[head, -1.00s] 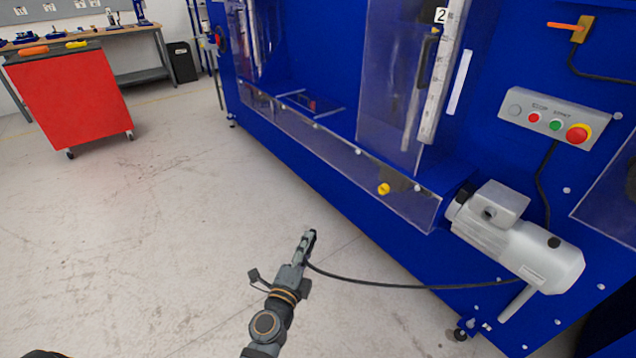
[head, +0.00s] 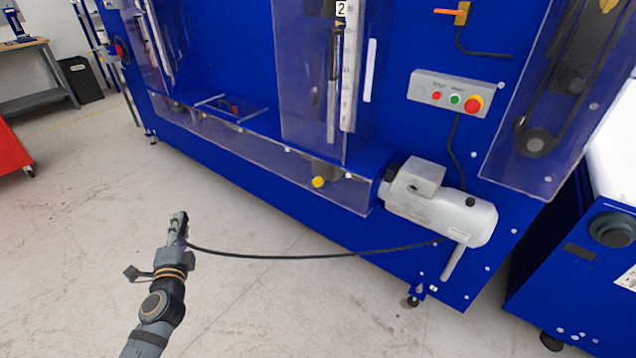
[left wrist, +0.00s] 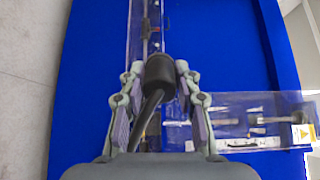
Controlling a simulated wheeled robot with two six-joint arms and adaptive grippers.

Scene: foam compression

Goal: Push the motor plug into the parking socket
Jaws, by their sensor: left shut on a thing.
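My left gripper (head: 179,228) is out over the floor in front of the blue machine. In the left wrist view my left gripper (left wrist: 158,85) is shut on the dark round motor plug (left wrist: 159,68), with its black cable (left wrist: 148,118) running back between the fingers. In the head view the cable (head: 310,256) sags from the gripper to the grey motor (head: 435,203) at the machine's lower right. The plug is mostly hidden by the fingers in the head view. I cannot make out the parking socket for sure. My right gripper is not in view.
The blue machine (head: 385,270) fills the middle, with a clear guard (head: 260,150) and a yellow knob (head: 318,182) low on its front. A control box (head: 450,92) sits above the motor. A second blue unit (head: 570,280) stands at right. The floor (head: 70,240) at left is clear.

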